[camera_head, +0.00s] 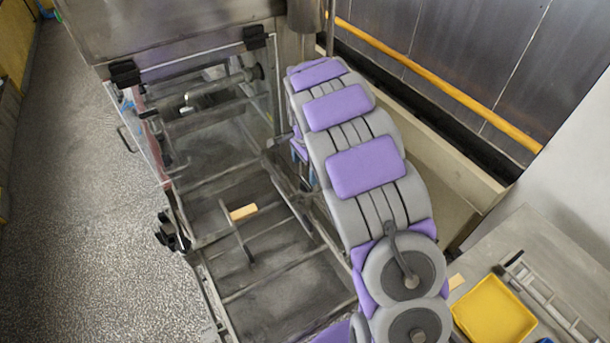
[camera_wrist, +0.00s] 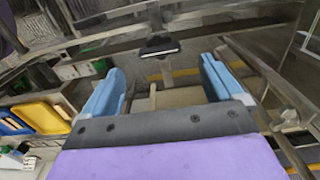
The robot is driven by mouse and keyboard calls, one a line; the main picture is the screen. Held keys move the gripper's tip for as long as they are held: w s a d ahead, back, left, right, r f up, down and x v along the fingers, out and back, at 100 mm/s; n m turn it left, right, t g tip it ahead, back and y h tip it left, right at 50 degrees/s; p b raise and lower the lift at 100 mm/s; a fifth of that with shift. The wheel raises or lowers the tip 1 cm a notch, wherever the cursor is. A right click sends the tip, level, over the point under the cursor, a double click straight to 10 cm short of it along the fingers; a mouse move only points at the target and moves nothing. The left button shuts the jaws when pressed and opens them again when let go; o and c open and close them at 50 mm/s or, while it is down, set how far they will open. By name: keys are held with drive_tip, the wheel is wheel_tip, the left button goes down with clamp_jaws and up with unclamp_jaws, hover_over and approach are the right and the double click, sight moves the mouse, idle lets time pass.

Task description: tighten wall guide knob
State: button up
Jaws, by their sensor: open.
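My gripper (camera_wrist: 161,70) shows in the wrist view with two blue fingers spread wide apart, open and with nothing held between them. A dark, flat-topped handle or knob (camera_wrist: 158,46) stands beyond the fingertips, near the middle; I cannot tell for sure that it is the wall guide knob. In the head view, black knobs (camera_head: 172,232) sit on the left side of the machine frame (camera_head: 203,285). My purple and grey arm covers the middle, and my gripper cannot be made out there.
Black clamps (camera_head: 125,73) hold a clear panel on the machine. A small wooden block (camera_head: 243,212) lies on the machine bed. A yellow tray (camera_head: 493,310) is on the bench at lower right. A yellow rail (camera_head: 440,83) runs along the back wall. Speckled floor at left is clear.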

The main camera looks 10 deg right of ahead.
sight(305, 182)
wheel_tip(305, 182, up, 11)
idle(0.3)
drive_tip(key=shift+w, duration=0.1)
